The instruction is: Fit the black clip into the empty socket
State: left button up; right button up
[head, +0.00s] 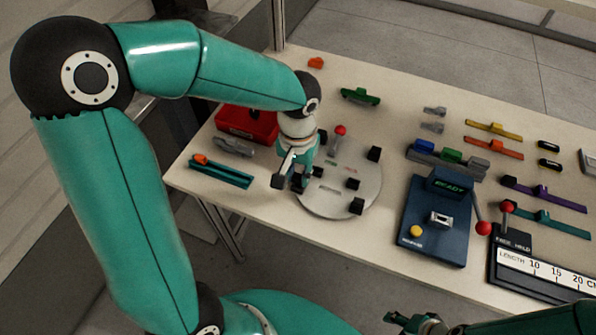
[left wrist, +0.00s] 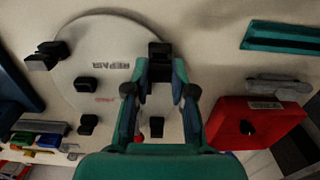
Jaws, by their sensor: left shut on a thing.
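My left gripper (head: 293,178) is over the left edge of a round grey plate (head: 335,206), pointing down. It is shut on a small black clip (left wrist: 160,52), which sits between the fingertips in the left wrist view. Several other black blocks stand around the plate, such as one at its right rim (head: 374,153) and one inside it (left wrist: 87,84). I cannot make out an empty socket, nor tell whether the held clip touches the plate. My right gripper (head: 413,322) is at the bottom edge of the head view, partly cut off; its jaws are unclear.
A red bin (head: 247,123) and a teal bracket (head: 220,172) lie left of the plate. A red-knobbed lever (head: 340,131) rises at its back. A blue device reading READY (head: 432,221) stands to the right, near a length gauge (head: 540,268). Coloured parts lie behind.

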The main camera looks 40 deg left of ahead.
aim_at(298, 176)
pick_arm(q)
jog(key=shift+f+b, duration=0.9)
jog(key=shift+f, duration=0.15)
jog(key=o, duration=0.8)
jog(key=shift+r, duration=0.15)
notch_tip(298, 176, up, 12)
jog(key=shift+f, duration=0.15)
